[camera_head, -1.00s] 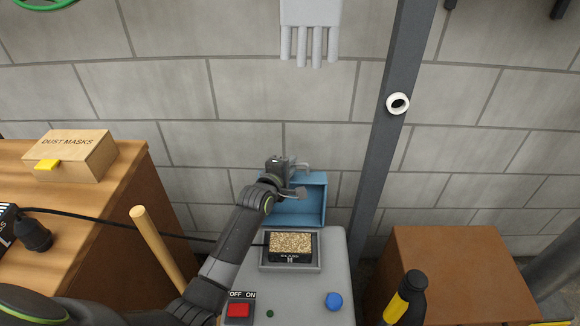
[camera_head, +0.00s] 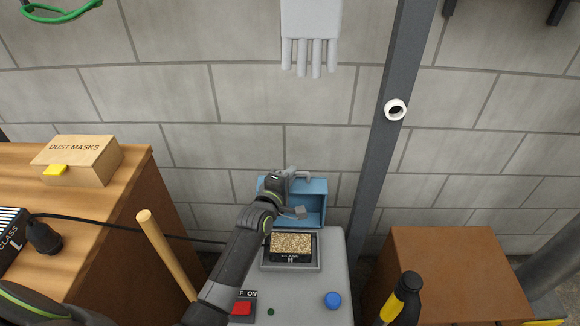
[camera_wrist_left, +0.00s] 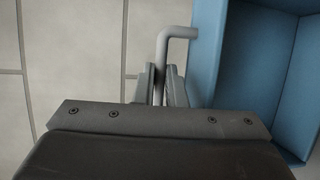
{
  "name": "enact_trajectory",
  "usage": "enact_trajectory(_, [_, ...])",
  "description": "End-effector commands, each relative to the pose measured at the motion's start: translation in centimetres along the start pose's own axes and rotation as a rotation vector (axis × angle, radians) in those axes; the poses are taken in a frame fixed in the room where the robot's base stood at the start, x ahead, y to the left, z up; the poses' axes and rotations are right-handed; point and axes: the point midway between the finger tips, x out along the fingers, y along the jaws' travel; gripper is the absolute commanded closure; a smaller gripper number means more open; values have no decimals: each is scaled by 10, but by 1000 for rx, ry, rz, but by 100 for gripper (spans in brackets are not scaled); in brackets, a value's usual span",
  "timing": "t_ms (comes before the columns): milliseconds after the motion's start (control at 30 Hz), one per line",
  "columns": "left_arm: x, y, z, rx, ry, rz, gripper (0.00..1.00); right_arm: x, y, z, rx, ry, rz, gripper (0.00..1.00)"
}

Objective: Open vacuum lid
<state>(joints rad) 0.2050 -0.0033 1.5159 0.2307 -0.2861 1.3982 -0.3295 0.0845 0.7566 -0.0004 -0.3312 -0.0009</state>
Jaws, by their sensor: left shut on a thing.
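The vacuum's blue lid (camera_head: 311,201) stands raised at the back of the grey vacuum body (camera_head: 335,270), its hollow inside facing me. In the left wrist view the lid (camera_wrist_left: 268,70) fills the right side. The arm hides the lid's lower left. My right gripper is not in view.
A block with a speckled tan top (camera_head: 291,243) sits in the vacuum's recess. A red switch (camera_head: 241,307) and blue knob (camera_head: 332,300) are in front. A grey post (camera_head: 385,130) rises behind.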

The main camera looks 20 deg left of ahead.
Motion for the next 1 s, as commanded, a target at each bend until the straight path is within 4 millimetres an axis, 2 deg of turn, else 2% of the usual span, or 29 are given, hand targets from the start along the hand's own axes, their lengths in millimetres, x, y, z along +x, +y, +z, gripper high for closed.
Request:
enact_trajectory(333, [-2, -4, 1, -3, 0, -7, 100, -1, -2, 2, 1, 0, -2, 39])
enact_trajectory(367, [-2, -4, 1, -3, 0, -7, 87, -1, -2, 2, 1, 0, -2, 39])
enact_trajectory(400, [-2, -4, 1, -3, 0, -7, 82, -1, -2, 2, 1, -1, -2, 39])
enact_trajectory(733, [-4, -2, 1, -2, 0, -4, 80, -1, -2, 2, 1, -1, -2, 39])
enact_trajectory(867, [-14, -2, 1, -2, 1, -4, 80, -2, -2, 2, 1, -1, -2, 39])
enact_trajectory(1000, [-36, -2, 0, -3, 1, -5, 80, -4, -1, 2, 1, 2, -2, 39])
